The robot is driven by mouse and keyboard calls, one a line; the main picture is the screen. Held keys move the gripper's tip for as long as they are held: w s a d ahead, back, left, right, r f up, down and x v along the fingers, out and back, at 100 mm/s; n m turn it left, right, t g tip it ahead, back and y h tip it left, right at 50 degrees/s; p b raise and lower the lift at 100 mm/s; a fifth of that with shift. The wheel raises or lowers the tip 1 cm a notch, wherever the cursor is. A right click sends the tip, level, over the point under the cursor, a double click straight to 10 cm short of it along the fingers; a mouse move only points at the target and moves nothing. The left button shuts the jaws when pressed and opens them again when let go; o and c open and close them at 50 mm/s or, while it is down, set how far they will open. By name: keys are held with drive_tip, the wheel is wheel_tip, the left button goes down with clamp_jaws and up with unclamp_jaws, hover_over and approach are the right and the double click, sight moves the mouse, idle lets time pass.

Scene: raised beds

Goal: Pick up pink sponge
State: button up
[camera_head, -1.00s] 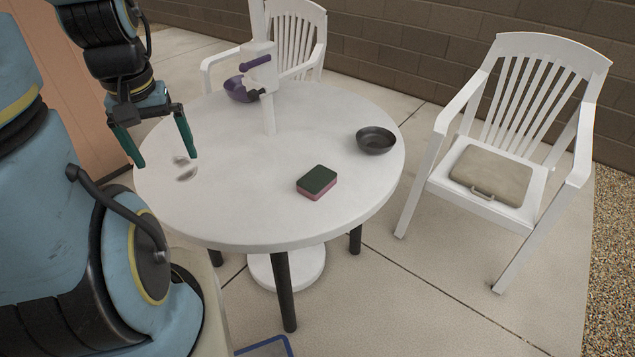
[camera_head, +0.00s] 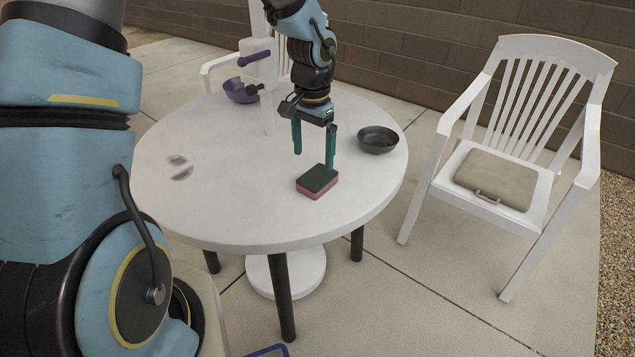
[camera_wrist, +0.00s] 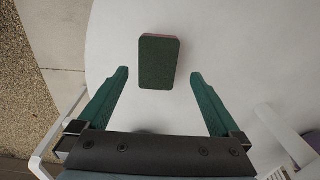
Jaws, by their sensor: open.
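The pink sponge (camera_head: 317,183) has a dark green top and a pink side, and lies flat on the white round table (camera_head: 225,215). My gripper (camera_head: 314,161) is open and empty, pointing down above the table just behind the sponge.
A dark bowl (camera_head: 377,140) stands on the table right of my gripper. A purple bowl (camera_head: 240,92) and a white post (camera_head: 268,105) are at the back. A white chair (camera_head: 510,140) with a beige case (camera_head: 497,180) stands at the right.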

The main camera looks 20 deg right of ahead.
sight(316, 178)
drive_tip(key=shift+d+f+p, duration=0.15)
drive_tip(key=shift+f+p, duration=0.05)
drive_tip(key=shift+f, duration=1.75)
drive_tip(key=shift+d+f+p, duration=0.1)
drive_tip(key=shift+f+p, duration=0.1)
drive_tip(key=shift+f, duration=1.75)
drive_tip(key=c, duration=1.3)
wheel_tip(316, 178, up, 10)
drive_tip(key=shift+r, duration=0.1)
